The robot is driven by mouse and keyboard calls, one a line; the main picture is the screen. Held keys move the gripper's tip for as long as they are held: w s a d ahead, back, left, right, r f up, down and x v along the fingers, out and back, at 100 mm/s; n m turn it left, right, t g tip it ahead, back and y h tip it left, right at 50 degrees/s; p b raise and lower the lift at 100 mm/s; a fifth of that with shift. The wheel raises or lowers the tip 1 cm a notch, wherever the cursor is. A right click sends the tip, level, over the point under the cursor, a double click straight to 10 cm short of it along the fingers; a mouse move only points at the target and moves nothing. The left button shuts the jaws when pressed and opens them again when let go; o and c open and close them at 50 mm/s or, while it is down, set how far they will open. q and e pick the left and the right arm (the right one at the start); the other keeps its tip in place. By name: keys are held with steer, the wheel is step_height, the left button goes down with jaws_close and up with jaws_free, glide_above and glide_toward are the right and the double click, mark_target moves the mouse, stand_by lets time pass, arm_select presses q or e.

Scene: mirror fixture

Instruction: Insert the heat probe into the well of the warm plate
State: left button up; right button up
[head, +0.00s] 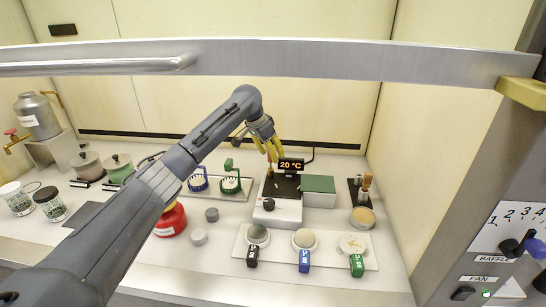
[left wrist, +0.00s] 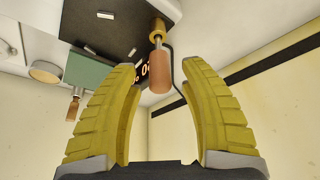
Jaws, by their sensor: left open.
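The warm plate (head: 277,212) is a white box with a dark top and a knob, at the centre of the bench in the head view. Its display (head: 290,165) reads 20 °C. The dark top (left wrist: 115,25) also shows in the left wrist view. The heat probe, with a copper-coloured handle (left wrist: 160,78) and thin metal shaft, lines up with a brass collar (left wrist: 157,30) at the plate's edge. I cannot tell how deep the shaft sits. My left gripper (head: 270,150) is open above the plate, its yellow fingers (left wrist: 160,75) apart either side of the handle. My right gripper is not in view.
A green box (head: 318,185) adjoins the plate on the right. A wooden-handled tool (head: 367,182) stands farther right. A white tray (head: 330,262) with round pads lies in front. A metal sash bar (head: 300,58) crosses above. A red container (head: 170,222) stands beside my left arm.

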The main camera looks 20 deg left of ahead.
arm_select(q)
steer(key=v, duration=0.9)
steer(key=shift+r, duration=0.3)
